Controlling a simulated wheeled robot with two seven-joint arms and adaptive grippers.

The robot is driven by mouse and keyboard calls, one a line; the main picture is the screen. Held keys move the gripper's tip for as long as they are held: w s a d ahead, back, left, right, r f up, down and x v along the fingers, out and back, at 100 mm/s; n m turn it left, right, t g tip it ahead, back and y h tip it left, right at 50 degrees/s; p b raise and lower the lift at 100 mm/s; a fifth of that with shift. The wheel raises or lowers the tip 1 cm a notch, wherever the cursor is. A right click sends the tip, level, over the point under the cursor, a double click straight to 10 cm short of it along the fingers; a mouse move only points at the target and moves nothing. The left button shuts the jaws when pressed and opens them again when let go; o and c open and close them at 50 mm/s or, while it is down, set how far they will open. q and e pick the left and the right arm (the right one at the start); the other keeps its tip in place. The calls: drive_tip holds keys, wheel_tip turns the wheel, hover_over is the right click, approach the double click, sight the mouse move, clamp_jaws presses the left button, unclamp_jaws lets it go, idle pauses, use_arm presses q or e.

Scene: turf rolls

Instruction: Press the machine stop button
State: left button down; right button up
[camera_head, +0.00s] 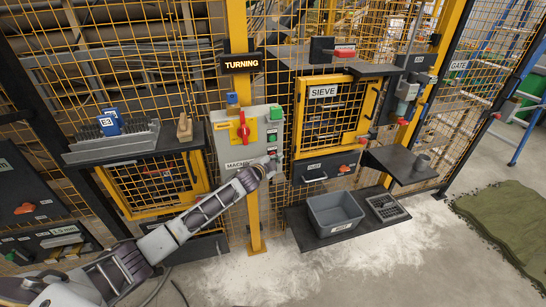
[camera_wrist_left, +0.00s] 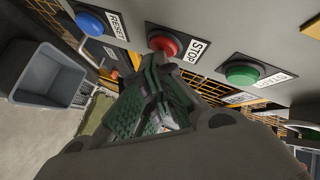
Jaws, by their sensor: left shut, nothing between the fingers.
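The red stop button (camera_wrist_left: 165,43) with its STOP label shows in the left wrist view, between the blue reset button (camera_wrist_left: 90,22) and the green start button (camera_wrist_left: 242,72). My left gripper (camera_wrist_left: 155,72) is shut and empty. Its dark green fingers point at the red button, with the tips close to its lower edge; I cannot tell whether they touch. In the head view the left gripper (camera_head: 271,162) is at the lower right of the grey machine control box (camera_head: 225,145) and hides part of it. My right gripper is not in view.
A red rotary switch (camera_head: 242,128) on a yellow plate sits on the box. A sieve cabinet (camera_head: 335,110) stands to its right. A grey bin (camera_head: 335,212) lies below on a dark platform. A turf piece (camera_head: 510,225) is on the floor at right.

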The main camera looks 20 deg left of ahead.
use_arm(q)
drive_tip(key=shift+s, duration=0.1)
drive_tip(key=shift+s+d, duration=0.4)
drive_tip(key=shift+s, duration=0.15)
drive_tip(key=shift+s+d+p, duration=0.45)
drive_tip(key=shift+s+d, duration=0.3)
drive_tip(key=shift+s, duration=0.3)
drive_tip(key=shift+s+d+p, duration=0.4)
drive_tip(key=shift+s+d, duration=0.3)
drive_tip(key=shift+s, duration=0.35)
